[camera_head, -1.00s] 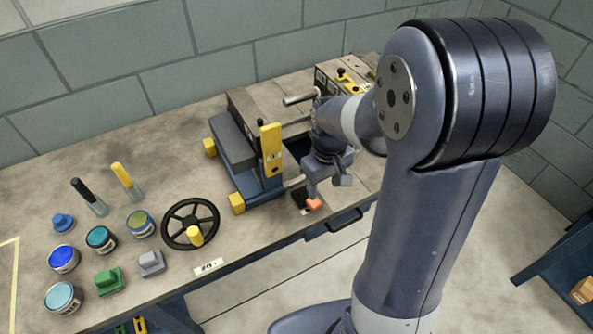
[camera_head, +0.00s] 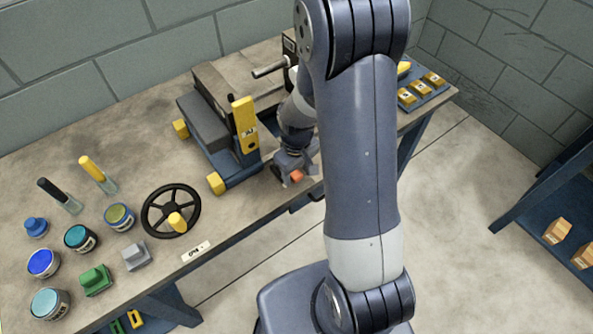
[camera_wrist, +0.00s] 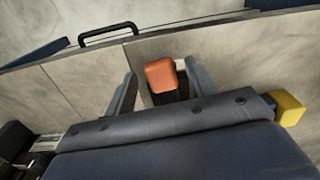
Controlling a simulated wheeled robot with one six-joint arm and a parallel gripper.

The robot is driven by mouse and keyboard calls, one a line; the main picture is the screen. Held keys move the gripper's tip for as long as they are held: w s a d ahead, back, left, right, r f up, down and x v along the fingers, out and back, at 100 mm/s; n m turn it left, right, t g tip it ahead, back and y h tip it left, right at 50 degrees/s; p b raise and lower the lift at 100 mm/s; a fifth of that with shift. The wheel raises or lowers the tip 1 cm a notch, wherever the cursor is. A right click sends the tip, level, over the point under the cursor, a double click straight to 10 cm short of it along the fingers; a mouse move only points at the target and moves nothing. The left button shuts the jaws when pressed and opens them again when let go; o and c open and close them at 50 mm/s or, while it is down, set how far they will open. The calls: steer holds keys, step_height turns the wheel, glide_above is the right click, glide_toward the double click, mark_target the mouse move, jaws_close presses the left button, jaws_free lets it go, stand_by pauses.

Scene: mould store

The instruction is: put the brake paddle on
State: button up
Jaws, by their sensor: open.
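A small orange block on a dark stem, which looks like the brake paddle (camera_head: 297,176), stands near the bench's front edge, right of the blue machine. In the wrist view the brake paddle (camera_wrist: 161,74) shows between my two fingers, with its dark stem below. My gripper (camera_head: 293,172) is open and points down at it. In the wrist view my gripper (camera_wrist: 160,92) has one finger on each side of the orange block, with a gap visible at the left. Whether the right finger touches it I cannot tell. The paddle's base is hidden by my gripper.
The blue machine with a yellow upright plate (camera_head: 245,125) stands close left of my gripper. A black handwheel (camera_head: 171,196), paint pots and brushes lie further left. A tray of yellow blocks (camera_head: 423,88) is at right.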

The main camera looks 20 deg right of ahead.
steer(key=shift+f, duration=0.1)
steer(key=shift+c, duration=0.2)
steer(key=c, duration=0.9)
steer(key=shift+c, duration=0.2)
steer(key=shift+a+m, duration=0.1)
steer(key=shift+m, duration=0.2)
steer(key=m, duration=0.1)
steer(key=a+m+b, duration=0.1)
steer(key=a+m, duration=0.1)
steer(key=m, duration=0.1)
steer(key=shift+s, duration=0.25)
steer(key=shift+w+a+m+b, duration=0.15)
steer(key=shift+a+m+b, duration=0.3)
steer(key=shift+m, duration=0.7)
steer(key=shift+w+a+m+b, duration=0.15)
steer(key=shift+a+m, duration=0.45)
steer(key=shift+m, duration=0.55)
steer(key=o, duration=1)
